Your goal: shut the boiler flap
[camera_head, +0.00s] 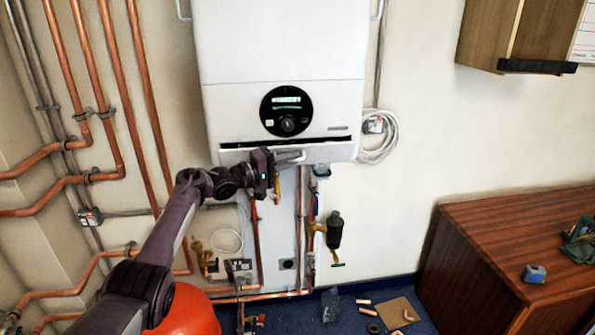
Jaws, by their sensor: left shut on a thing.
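The white boiler (275,50) hangs on the wall at top centre, with a round dark dial panel (287,111) on its front. Its white flap (339,151) lies along the bottom edge. A thin dark gap shows between the flap's top edge and the boiler front, so the flap stands slightly open. My left gripper (279,158) is at the flap's front, shut on the light flap handle (292,156). The gripper hides the handle's left part and some of the flap. My right gripper is not in view.
Copper pipes (299,225) and a dark filter (334,230) hang below the boiler. More pipes run down the left wall. A coiled white cable (377,137) is right of the boiler. A wooden cabinet (500,255) stands at right, and a red-orange rounded object (187,312) at lower left.

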